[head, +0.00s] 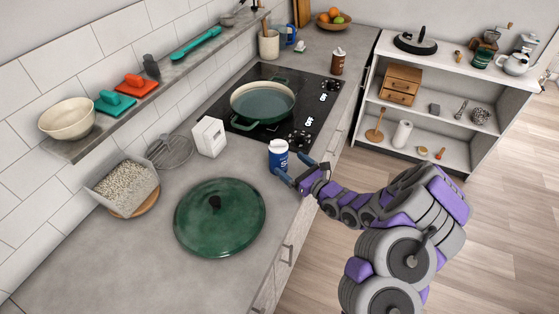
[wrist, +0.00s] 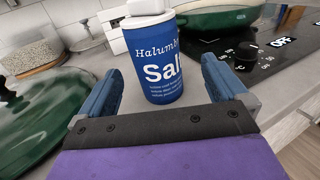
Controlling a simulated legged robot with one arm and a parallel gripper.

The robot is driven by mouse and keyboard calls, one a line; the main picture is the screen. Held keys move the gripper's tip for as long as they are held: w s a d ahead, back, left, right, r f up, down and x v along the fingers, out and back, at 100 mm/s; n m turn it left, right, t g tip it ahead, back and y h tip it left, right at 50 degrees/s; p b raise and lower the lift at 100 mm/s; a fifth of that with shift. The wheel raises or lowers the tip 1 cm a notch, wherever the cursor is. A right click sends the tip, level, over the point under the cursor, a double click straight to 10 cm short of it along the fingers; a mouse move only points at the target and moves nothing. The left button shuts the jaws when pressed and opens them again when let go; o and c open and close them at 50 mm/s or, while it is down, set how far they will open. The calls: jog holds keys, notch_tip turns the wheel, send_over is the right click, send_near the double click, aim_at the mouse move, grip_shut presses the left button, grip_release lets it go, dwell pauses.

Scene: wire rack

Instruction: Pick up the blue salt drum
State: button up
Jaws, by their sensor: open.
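The blue salt drum (head: 278,159) stands upright on the grey counter, near its front edge, between the green lid and the cooktop. In the wrist view the drum (wrist: 159,62) has a white top and a white "Salt" label. My gripper (head: 292,172) is beside the drum on the counter's open side. In the wrist view its two blue fingers (wrist: 160,88) are apart, one to each side of the drum's lower part. I cannot tell whether either finger touches it.
A large green lid (head: 220,218) lies left of the drum. A white box (head: 208,137) stands behind it. A green pan (head: 263,102) sits on the black cooktop (head: 315,112). A wall shelf (head: 165,78) runs above the counter. A white rack (head: 452,107) stands at the right.

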aim_at(278, 145)
jog(key=shift+x, duration=1.2)
jog(key=shift+b+x, duration=0.8)
jog(key=shift+x, duration=1.45)
jog(key=shift+s+a, duration=0.15)
jog(key=shift+s, duration=0.05)
jog(key=shift+c, duration=0.2)
jog(key=c, duration=1.3)
jog(key=shift+r, duration=0.45)
notch_tip(278, 145, up, 3)
jog(key=shift+r+p, duration=0.2)
jog(key=shift+p, duration=0.45)
jog(key=p+v, duration=0.1)
jog(key=v, duration=0.4)
jog(key=s+a+p+v, duration=0.1)
jog(key=v, duration=0.4)
jog(key=s+a+v, duration=0.1)
jog(key=v, duration=0.4)
jog(key=shift+s+d+r+p, duration=0.1)
jog(key=shift+s+r+p, duration=0.3)
jog(key=shift+s, duration=0.1)
